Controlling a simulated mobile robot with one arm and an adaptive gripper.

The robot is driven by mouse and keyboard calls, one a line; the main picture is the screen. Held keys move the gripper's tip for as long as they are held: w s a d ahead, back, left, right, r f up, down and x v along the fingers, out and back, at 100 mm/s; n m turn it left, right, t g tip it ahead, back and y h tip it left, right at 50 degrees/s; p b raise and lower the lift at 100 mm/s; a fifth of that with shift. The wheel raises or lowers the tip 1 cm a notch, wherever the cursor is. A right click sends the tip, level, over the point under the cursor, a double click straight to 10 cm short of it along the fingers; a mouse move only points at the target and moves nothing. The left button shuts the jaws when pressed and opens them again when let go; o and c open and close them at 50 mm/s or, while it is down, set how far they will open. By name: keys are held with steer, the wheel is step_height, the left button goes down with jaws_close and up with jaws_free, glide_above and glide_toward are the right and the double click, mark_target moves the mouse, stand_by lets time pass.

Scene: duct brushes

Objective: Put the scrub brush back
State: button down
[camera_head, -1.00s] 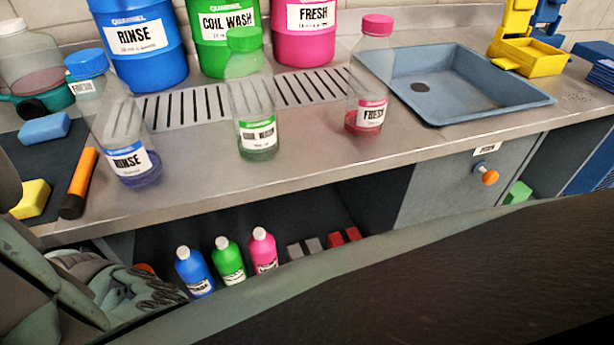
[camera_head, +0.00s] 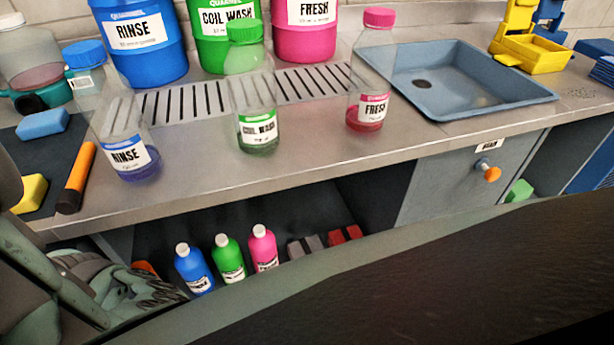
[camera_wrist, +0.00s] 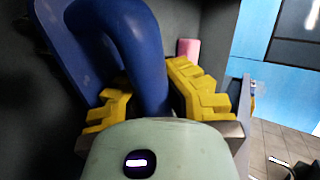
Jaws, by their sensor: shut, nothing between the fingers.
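In the wrist view a blue brush-like thing with a thick looped handle (camera_wrist: 145,55) and a flat blue body stands close in front of my gripper (camera_wrist: 155,112). I take it to be the scrub brush; no bristles show. In the head view I cannot make out the brush.
The steel counter (camera_head: 330,165) holds several bottles, a sink (camera_head: 470,90) and yellow and blue stands (camera_head: 535,52). Small bottles (camera_head: 228,258) stand on the shelf below. In the wrist view a dark wall is close on the left, and a pink thing (camera_wrist: 188,48) lies beyond the handle.

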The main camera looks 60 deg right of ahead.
steer(key=shift+w+d+f, duration=0.1)
steer(key=shift+f, duration=0.05)
steer(key=c, duration=1.1)
jaws_free()
steer(key=shift+c, duration=0.2)
steer(key=shift+o, duration=0.4)
steer(key=shift+f, duration=0.1)
steer(key=shift+d, duration=0.15)
steer(key=v, duration=1.2)
steer(key=shift+w+r, duration=0.15)
steer(key=shift+r, duration=0.1)
